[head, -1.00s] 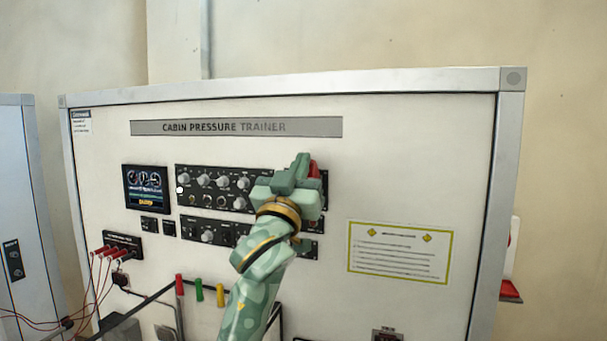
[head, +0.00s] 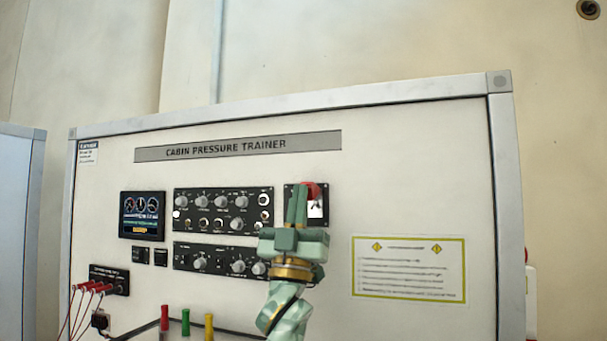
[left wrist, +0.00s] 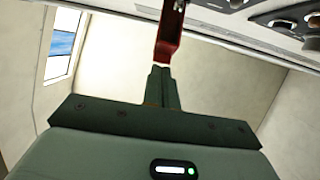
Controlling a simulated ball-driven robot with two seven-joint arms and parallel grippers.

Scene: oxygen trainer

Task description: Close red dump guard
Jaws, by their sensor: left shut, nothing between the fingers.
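The red dump guard (head: 313,190) is on a small dark switch plate (head: 289,190) at the right end of the panel's controls. It looks raised, with a white face (head: 315,210) showing below it. My left gripper (head: 299,188) is shut and empty, its fingers pointing up just in front of the guard's left side and hiding part of the plate. In the left wrist view the guard (left wrist: 170,36) sticks out from the panel, right by the fingertips (left wrist: 161,70). I cannot tell whether they touch. My right gripper is not in view.
Knob panels (head: 223,211) and a small screen (head: 142,216) lie left of the guard. A yellow-edged notice (head: 408,267) is to the right. Red plugs with wires (head: 90,287) stick out at lower left. The panel above the guard is clear.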

